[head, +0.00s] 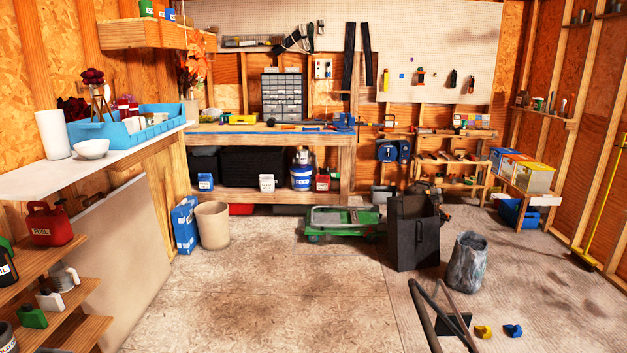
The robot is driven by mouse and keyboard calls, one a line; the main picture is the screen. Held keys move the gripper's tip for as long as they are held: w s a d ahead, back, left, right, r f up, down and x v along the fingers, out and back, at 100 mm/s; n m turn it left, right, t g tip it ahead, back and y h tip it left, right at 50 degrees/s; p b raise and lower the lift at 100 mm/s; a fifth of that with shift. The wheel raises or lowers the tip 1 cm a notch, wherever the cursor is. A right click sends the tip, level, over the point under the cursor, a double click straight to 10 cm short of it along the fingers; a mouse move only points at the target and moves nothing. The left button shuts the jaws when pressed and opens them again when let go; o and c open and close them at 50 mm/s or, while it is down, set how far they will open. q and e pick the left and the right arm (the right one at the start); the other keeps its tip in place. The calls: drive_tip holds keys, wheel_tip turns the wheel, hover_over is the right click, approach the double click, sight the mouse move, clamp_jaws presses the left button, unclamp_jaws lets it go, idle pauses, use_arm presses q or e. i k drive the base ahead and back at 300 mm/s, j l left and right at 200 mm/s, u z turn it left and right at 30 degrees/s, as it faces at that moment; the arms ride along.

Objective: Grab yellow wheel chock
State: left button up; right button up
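A small yellow wheel chock (483,331) lies on the concrete floor near the bottom edge of the head view, right of centre. A similar small blue block (513,330) lies just to its right, with a narrow gap between them. Nothing covers the yellow chock. Neither of my grippers shows in this view.
Dark bars with a flat plate (453,325) stand close left of the chock. A grey mottled bin (467,262) and a tall black box (412,233) stand behind. The centre-left floor is clear.

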sight(485, 332)
drive_tip(key=z, duration=1.5)
